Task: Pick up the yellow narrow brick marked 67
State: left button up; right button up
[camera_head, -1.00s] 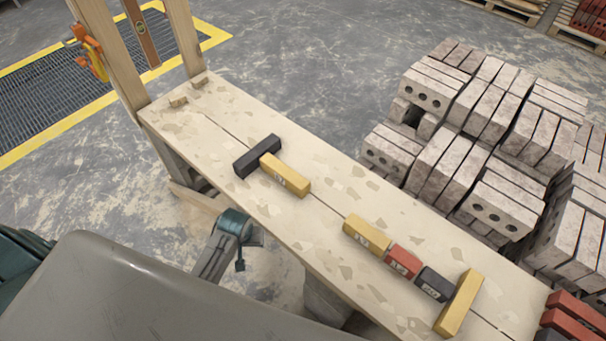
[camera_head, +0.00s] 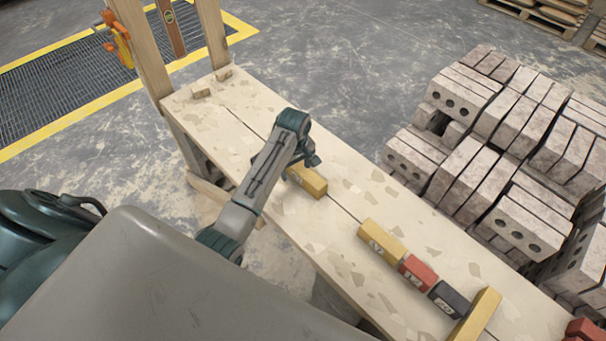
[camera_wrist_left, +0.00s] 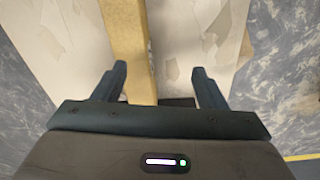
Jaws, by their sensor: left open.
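A yellow narrow brick (camera_head: 307,181) lies on the workbench with a mark on its side too small to read. My left gripper (camera_head: 305,165) is just above its far-left end, open and empty. In the left wrist view the yellow brick (camera_wrist_left: 130,50) runs between the two open fingers (camera_wrist_left: 160,72), closer to the left one. A dark brick (camera_wrist_left: 178,102) shows low between the fingers; my arm hides it in the head view. Another yellow brick (camera_head: 381,241) with an unclear number lies to the right, and a third (camera_head: 476,315) is at the lower right. My right gripper is out of view.
A red brick (camera_head: 417,272) and a black brick (camera_head: 447,299) stand in the row on the workbench (camera_head: 260,105). Grey block stacks (camera_head: 470,150) stand beyond it at the right. Wooden posts (camera_head: 135,45) rise at its far-left end.

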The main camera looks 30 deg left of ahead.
aim_at(302, 169)
pick_arm(q)
jog(key=w+r+n, duration=0.1)
jog(key=w, duration=0.1)
jog(key=w+r+n, duration=0.1)
jog(key=w+r, duration=0.1)
jog(key=shift+a+r+g, duration=0.1)
jog(key=shift+r+g, duration=0.05)
jog(key=shift+g, duration=0.15)
notch_tip(302, 169, down, 11)
jog(key=shift+w+r+p, duration=0.1)
jog(key=shift+r+p, duration=0.1)
jog(key=shift+p, duration=0.45)
jog(key=c, duration=1.4)
jog(key=shift+r, duration=0.1)
grip_shut()
